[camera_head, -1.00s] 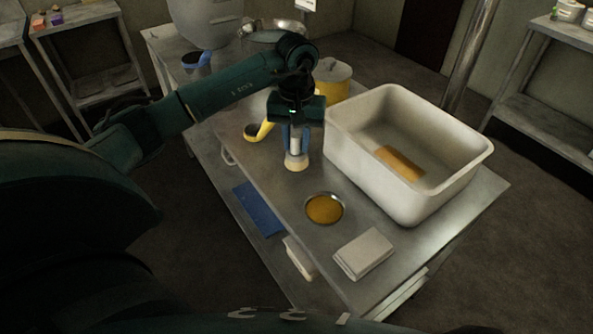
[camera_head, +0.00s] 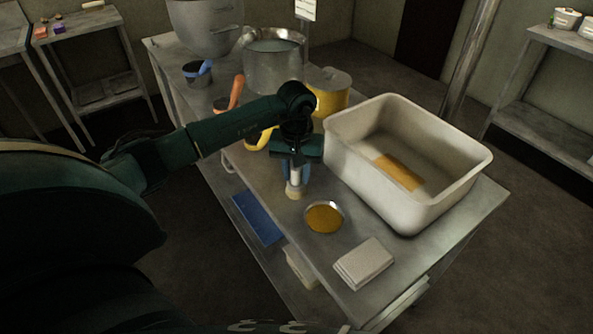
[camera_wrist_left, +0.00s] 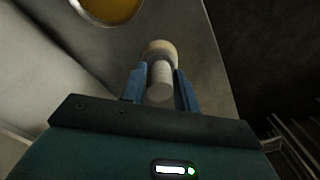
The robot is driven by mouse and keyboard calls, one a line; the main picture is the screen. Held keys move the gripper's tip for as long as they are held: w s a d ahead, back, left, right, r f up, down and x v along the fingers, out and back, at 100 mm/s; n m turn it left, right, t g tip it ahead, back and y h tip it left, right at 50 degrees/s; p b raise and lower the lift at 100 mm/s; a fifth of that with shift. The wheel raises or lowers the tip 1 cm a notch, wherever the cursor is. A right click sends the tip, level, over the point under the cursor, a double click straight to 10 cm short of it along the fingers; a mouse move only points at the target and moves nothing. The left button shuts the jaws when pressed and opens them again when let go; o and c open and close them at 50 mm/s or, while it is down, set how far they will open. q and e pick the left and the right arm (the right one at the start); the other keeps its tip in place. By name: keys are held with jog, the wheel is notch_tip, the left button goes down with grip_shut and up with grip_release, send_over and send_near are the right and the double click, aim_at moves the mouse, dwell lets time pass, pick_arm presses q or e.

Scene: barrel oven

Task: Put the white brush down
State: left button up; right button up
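The white brush (camera_head: 295,181) hangs upright, pale bristle end down, between the blue fingers of my left gripper (camera_head: 296,173). In the left wrist view the round brush (camera_wrist_left: 160,76) lies between the two fingers of the left gripper (camera_wrist_left: 160,88), which are close along both sides. The bristle end is at or just above the metal table (camera_head: 372,226); I cannot tell whether it touches. My right gripper is in neither view.
A round dish of orange-brown liquid (camera_head: 324,218) sits just right of the brush. A large white tub (camera_head: 455,190) stands behind it, and a pale stacked block (camera_head: 364,262) lies in front. Pots, including a steel pot (camera_head: 273,68) and a yellow pot (camera_head: 328,92), stand at the back.

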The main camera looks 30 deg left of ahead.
pick_arm(q)
jog(key=o, duration=0.3)
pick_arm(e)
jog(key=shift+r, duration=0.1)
pick_arm(q)
jog(key=shift+o, duration=0.2)
jog(key=shift+r, duration=0.55)
notch_tip(320, 180, up, 11)
jog(key=b, duration=0.1)
jog(key=shift+r, duration=0.15)
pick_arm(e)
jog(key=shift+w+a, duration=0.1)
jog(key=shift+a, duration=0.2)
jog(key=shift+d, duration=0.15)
pick_arm(q)
jog(key=shift+s, duration=0.1)
